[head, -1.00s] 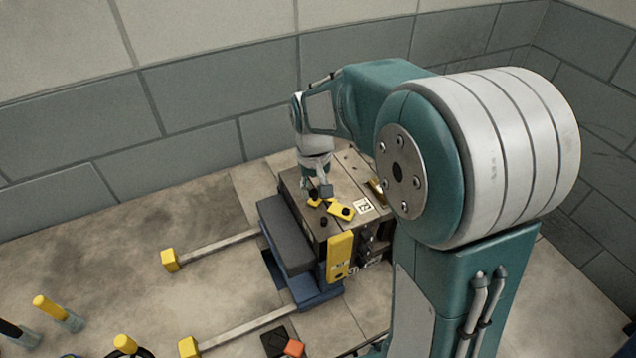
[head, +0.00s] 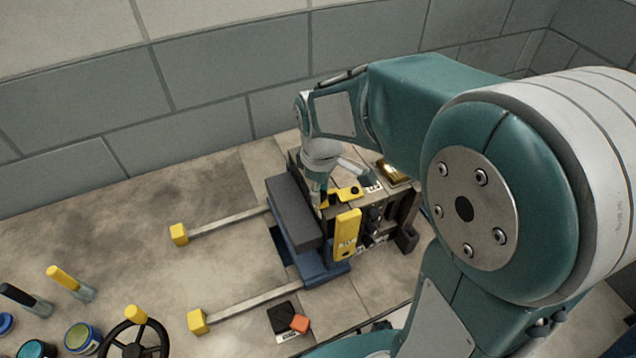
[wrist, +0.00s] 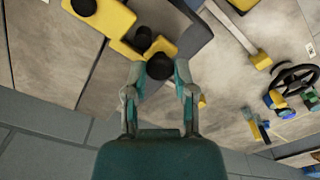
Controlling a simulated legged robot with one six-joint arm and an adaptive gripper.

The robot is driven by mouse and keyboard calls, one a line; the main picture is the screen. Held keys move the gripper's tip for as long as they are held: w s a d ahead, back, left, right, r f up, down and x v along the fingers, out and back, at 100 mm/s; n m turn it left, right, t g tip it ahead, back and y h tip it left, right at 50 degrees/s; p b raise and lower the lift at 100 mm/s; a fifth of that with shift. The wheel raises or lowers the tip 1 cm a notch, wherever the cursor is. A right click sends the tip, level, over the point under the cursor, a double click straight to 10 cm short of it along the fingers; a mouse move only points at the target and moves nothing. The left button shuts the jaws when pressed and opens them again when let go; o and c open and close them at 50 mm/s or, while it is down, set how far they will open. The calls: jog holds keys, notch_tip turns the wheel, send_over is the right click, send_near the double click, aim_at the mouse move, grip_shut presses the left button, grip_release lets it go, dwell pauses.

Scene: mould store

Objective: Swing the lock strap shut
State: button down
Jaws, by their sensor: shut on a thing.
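The lock strap (head: 349,193) is a yellow bar with black knobs on top of the mould block (head: 362,212). In the wrist view the strap (wrist: 112,24) runs from the top left to just beyond my fingertips. My gripper (wrist: 159,72) is shut on a round black knob (wrist: 159,66) near the strap's end. In the head view my gripper (head: 322,198) points down at the block's left edge, and its fingers partly hide that end of the strap. A yellow plate (head: 345,234) with small markings stands upright on the block's front face.
The block sits beside a dark grey slab (head: 293,212) on a blue base (head: 325,283). Two rails with yellow end caps (head: 179,234) reach left over the floor. A black handwheel (head: 134,345) and handled tools (head: 70,282) are at lower left. Walls stand behind.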

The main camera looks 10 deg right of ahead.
jog(key=shift+s+d+n, duration=0.1)
jog(key=shift+s+n, duration=0.25)
jog(key=shift+n, duration=0.25)
jog(key=shift+c, duration=2.2)
grip_release()
jog(key=shift+d, duration=0.1)
notch_tip(320, 180, up, 12)
jog(key=shift+s, duration=0.1)
jog(key=s+d+m+t, duration=0.3)
jog(key=s+m+t, duration=0.2)
jog(key=s+m, duration=0.6)
jog(key=shift+s+d+f+t, duration=0.3)
jog(key=shift+s+f, duration=0.05)
jog(key=shift+s, duration=0.5)
